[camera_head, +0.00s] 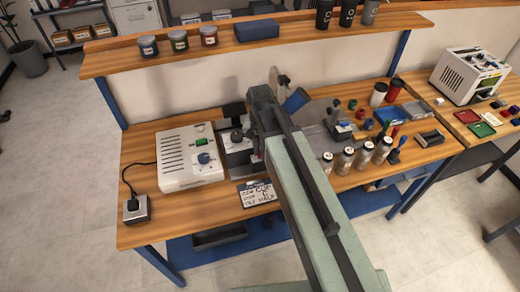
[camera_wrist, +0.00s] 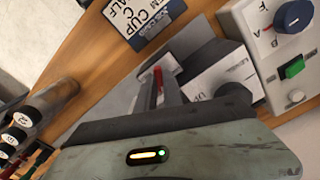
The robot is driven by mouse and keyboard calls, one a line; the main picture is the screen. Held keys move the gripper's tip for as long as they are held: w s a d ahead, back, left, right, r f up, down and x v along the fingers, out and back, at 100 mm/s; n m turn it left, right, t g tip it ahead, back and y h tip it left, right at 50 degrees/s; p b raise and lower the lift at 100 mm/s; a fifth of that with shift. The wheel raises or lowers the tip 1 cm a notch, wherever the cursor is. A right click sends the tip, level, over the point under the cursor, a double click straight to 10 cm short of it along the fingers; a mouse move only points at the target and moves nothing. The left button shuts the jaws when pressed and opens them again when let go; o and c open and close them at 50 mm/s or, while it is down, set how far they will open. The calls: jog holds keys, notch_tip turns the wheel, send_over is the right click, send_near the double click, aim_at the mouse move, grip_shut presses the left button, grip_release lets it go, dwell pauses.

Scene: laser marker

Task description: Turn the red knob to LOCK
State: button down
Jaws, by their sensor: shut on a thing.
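In the wrist view, a small red piece, which looks like the red knob (camera_wrist: 158,80), shows between the two grey fingers of my gripper (camera_wrist: 160,75). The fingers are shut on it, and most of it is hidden. Beside it is a pale block (camera_wrist: 212,78) with a partly visible label starting "UN" and a black round knob (camera_wrist: 234,96). In the head view this unit (camera_head: 238,158) stands right of the white control box, partly behind my arm. The red knob and my fingertips cannot be made out there.
The white control box (camera_head: 175,165) has a blue dial (camera_head: 203,158) and a green button (camera_head: 201,141). A label card (camera_head: 257,193) lies at the front edge. Several capped jars (camera_head: 345,160) stand right of my arm. A shelf (camera_head: 120,64) runs above the bench.

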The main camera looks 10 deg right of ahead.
aim_at(260, 152)
jog(key=n, duration=0.5)
dwell(0.6)
jog(key=c, duration=1.8)
grip_release()
jog(key=shift+o, duration=0.2)
notch_tip(260, 152, up, 8)
jog(key=p, duration=0.7)
jog(key=shift+f+p, duration=0.1)
jog(key=shift+p, duration=0.3)
